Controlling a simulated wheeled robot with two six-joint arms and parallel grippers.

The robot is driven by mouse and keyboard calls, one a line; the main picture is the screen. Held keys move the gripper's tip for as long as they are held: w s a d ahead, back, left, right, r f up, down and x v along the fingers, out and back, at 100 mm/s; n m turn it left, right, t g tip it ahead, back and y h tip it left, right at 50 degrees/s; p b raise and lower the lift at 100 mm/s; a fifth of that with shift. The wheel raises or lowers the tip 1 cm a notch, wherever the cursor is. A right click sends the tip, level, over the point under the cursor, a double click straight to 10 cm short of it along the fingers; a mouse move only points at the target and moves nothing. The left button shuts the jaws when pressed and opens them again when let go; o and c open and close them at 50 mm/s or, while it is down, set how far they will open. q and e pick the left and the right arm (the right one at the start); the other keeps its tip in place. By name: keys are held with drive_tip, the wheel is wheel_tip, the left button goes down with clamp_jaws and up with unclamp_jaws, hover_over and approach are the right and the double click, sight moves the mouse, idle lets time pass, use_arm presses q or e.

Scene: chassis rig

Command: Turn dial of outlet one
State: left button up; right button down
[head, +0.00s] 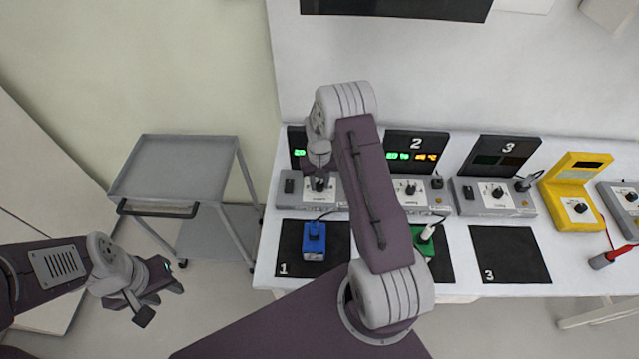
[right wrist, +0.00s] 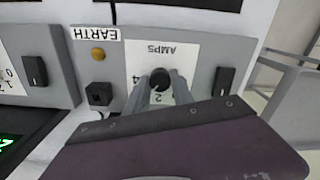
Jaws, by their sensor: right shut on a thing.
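The dial (right wrist: 160,79) of outlet one is a round black knob on a white plate marked AMPS, seen upside down in the right wrist view. My right gripper (right wrist: 163,90) has its two fingers around the dial, shut on it. In the head view my right gripper (head: 319,184) covers the dial on the leftmost grey outlet unit (head: 290,204). My left gripper (head: 157,301) is open and empty, away from the bench at the lower left.
A blue box (head: 314,241) sits on black mat 1 and a green box (head: 422,243) on the mat beside it. Mat 3 (head: 510,254) is bare. Outlet three (head: 494,197) and a yellow meter (head: 573,194) stand to the right. A grey cart (head: 176,167) stands left.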

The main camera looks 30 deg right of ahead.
sight(320, 185)
idle(0.3)
drive_tip(key=c, duration=1.1)
unclamp_jaws()
wheel_tip(320, 185, up, 9)
drive_tip(key=b, duration=0.1)
drive_tip(key=shift+b, duration=0.3)
